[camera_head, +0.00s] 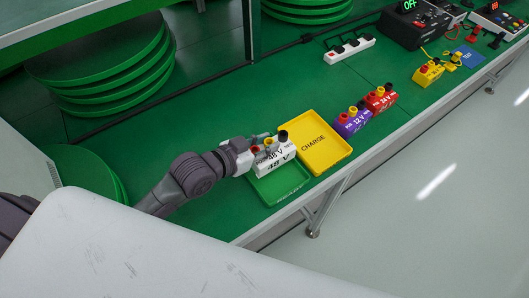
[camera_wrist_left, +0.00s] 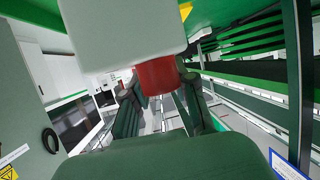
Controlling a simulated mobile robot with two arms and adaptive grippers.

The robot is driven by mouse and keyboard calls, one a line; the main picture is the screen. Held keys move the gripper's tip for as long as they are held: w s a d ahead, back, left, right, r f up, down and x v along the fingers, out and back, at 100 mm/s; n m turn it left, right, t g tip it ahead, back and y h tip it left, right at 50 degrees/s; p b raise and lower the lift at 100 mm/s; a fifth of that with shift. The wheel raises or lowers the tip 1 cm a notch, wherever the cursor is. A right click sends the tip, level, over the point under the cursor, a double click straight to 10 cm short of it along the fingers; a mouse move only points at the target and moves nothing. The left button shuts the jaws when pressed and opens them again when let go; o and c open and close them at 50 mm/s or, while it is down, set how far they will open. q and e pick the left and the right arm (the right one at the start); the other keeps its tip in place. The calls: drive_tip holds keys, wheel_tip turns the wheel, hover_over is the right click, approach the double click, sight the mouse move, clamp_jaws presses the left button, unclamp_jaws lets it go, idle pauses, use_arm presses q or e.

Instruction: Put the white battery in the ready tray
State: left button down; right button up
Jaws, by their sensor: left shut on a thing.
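The white battery (camera_head: 275,159), marked 48 V, has a red, a yellow and a black terminal on top. It is over the back part of the green ready tray (camera_head: 284,191); I cannot tell if its underside touches the tray. My left gripper (camera_head: 260,141) reaches in from the left and is shut at the battery's top. In the left wrist view, the fingers of my left gripper (camera_wrist_left: 160,88) are around the red terminal (camera_wrist_left: 157,76), with the white battery body (camera_wrist_left: 120,32) large above it. My right gripper is not in view.
The yellow charge tray (camera_head: 325,158) is empty beside the ready tray. A purple 12 V battery (camera_head: 351,122) and a red 24 V battery (camera_head: 381,101) stand further right. A power strip (camera_head: 349,49) lies behind. The bench's front edge is close to the trays.

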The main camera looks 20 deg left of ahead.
use_arm(q)
drive_tip(key=shift+s, duration=0.25)
drive_tip(key=shift+f, duration=0.35)
wheel_tip(320, 180, down, 3)
drive_tip(key=shift+f, duration=0.15)
drive_tip(key=shift+f, duration=0.2)
drive_tip(key=c, duration=0.9)
unclamp_jaws()
